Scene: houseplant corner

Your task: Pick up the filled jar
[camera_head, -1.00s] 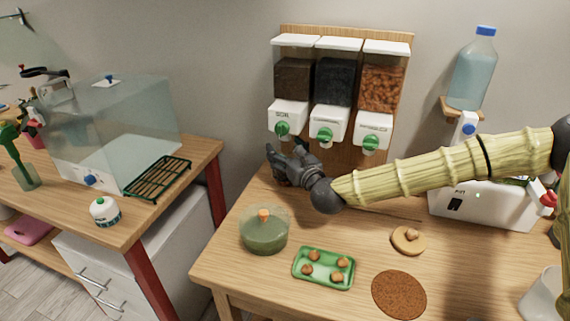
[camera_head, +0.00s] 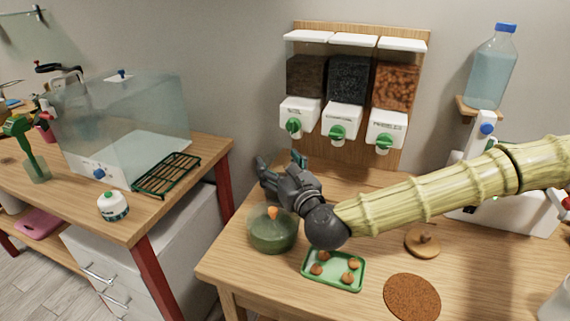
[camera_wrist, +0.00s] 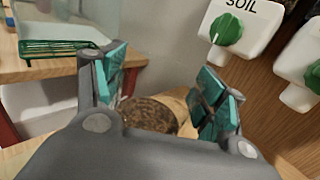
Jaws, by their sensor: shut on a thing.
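The filled jar (camera_wrist: 148,115) shows in the wrist view as a round opening full of brown soil, between the teal finger pads. My gripper (camera_wrist: 162,95) is shut on it. In the head view my gripper (camera_head: 281,166) is over the back left of the table, in front of and left of the soil dispenser (camera_head: 297,115). I cannot tell whether the jar touches the table.
A green tray (camera_head: 333,284) with several brown pieces, a wooden lid (camera_head: 422,243) and a brown round mat (camera_head: 412,297) lie nearby. A glass case (camera_head: 125,125) stands on the left table, across a gap.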

